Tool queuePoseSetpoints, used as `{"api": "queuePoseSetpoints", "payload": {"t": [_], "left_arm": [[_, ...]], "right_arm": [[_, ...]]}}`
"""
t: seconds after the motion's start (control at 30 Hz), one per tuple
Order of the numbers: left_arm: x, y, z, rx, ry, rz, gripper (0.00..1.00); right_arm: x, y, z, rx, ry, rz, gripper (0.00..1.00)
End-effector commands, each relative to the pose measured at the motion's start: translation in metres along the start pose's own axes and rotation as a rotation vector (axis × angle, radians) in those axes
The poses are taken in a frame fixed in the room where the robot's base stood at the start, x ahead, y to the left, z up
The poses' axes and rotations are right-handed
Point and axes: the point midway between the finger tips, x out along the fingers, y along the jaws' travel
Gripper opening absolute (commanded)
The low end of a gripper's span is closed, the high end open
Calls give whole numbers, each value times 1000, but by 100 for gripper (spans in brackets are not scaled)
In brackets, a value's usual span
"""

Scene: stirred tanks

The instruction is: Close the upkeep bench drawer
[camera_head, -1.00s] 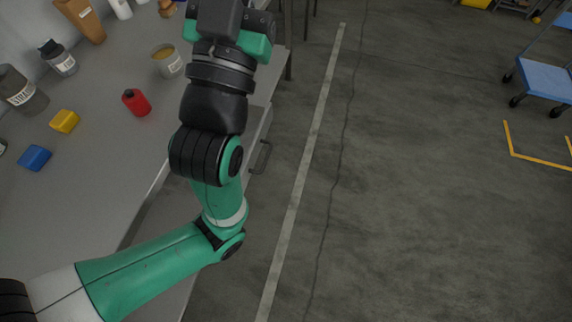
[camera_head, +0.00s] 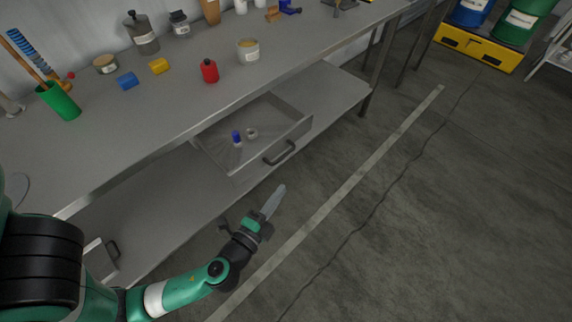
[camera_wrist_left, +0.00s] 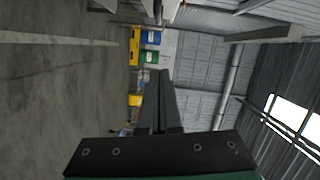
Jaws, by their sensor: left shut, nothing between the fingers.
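The upkeep bench drawer (camera_head: 215,158) stands pulled out under the bench top in the head view. Its dark bar handle (camera_head: 280,153) is on the front panel. A small blue item (camera_head: 236,137) and a small ring-shaped item (camera_head: 252,133) lie inside. My left gripper (camera_head: 280,189) is shut and empty, in front of and below the drawer front, apart from the handle. Its closed fingers also show in the left wrist view (camera_wrist_left: 160,78), where no drawer shows. My right gripper is not in view.
The grey bench top (camera_head: 140,120) carries a red bottle (camera_head: 209,72), a tin (camera_head: 248,52), a green cup (camera_head: 60,101) and several other items. A lower shelf (camera_head: 165,215) runs below. Another handle (camera_head: 113,249) shows at lower left.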

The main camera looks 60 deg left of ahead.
Motion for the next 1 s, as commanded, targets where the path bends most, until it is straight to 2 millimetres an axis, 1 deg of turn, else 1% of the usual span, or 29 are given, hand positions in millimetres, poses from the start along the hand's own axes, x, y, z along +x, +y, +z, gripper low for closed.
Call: {"api": "queuePoseSetpoints", "payload": {"t": [0.43,0.5,0.53,0.7,1.0], "left_arm": [[93,-3,1,-4,-3,-5,0],[93,-2,17,-2,-8,0,0],[94,-2,22,-2,-8,-1,0],[98,-2,37,-2,-4,-2,0],[99,-1,39,-2,0,-2,0]], "right_arm": [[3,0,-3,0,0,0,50],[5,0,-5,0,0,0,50],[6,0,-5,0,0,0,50],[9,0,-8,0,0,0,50],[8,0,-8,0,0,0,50]]}}
